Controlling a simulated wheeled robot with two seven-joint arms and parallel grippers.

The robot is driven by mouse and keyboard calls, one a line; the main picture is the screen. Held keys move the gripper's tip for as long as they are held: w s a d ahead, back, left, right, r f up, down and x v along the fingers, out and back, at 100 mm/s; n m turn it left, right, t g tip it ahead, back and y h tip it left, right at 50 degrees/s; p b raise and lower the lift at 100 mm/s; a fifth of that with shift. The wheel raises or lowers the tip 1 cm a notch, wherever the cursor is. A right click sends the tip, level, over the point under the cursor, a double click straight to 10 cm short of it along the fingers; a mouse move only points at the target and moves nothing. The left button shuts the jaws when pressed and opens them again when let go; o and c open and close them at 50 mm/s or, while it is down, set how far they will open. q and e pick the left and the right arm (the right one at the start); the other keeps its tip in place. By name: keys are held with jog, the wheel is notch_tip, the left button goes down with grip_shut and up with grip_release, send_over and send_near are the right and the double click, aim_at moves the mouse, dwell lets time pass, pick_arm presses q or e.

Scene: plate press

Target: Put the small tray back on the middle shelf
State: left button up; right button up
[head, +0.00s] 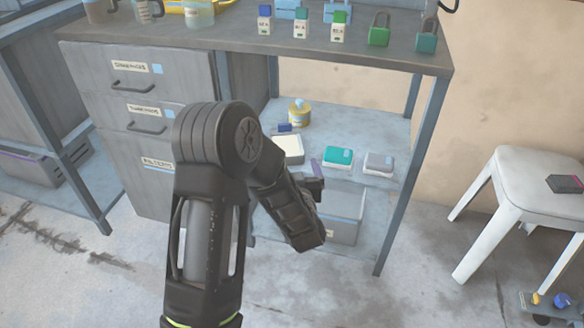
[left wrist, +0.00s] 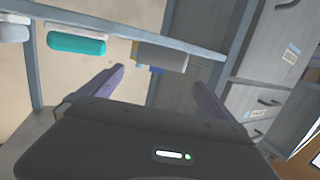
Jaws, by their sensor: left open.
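A small pale tray (head: 288,149) is at the middle shelf (head: 352,125), left of a teal-lidded box. Part of its near side is hidden behind my left arm. In the left wrist view, which is turned over, the tray (left wrist: 160,56) shows as a grey block at the shelf's edge, beyond my fingers and apart from them. My left gripper (left wrist: 157,82) is open and empty, its purple fingers spread. In the head view, the gripper (head: 316,180) is in front of the shelf, mostly behind my own wrist. My right gripper is not in view.
The teal-lidded box (head: 338,157) and a grey-lidded box (head: 379,162) stand right of the tray. A yellow jar (head: 299,112) and a small blue item (head: 285,127) are behind it. A grey bin (head: 345,205) is below. A shelf post (head: 402,170) bounds the right.

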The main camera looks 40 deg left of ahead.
pick_arm(q)
jog(key=shift+f, duration=0.1)
jog(key=s+d+f+m+g+h, duration=0.35)
jog(key=d+f+h, duration=0.45)
jog(key=d+f, duration=0.85)
jog(key=s+d+f+m+g+h, duration=0.1)
jog(key=s+d+f+g+h, duration=0.1)
jog(key=s+d+f, duration=0.2)
jog(key=s+d+f+g+h, duration=0.2)
jog(key=s+d+f, duration=0.2)
jog(key=s, duration=0.6)
jog(key=s+d+f+m+g+h, duration=0.1)
jog(key=s+d+f+g+h, duration=0.1)
jog(key=s+d, duration=0.5)
notch_tip(320, 180, down, 2)
jog(key=shift+s+f+m+g+h, duration=0.15)
jog(key=shift+s+m+g+h, duration=0.2)
jog(key=shift+s+g, duration=0.2)
jog(key=shift+d, duration=0.1)
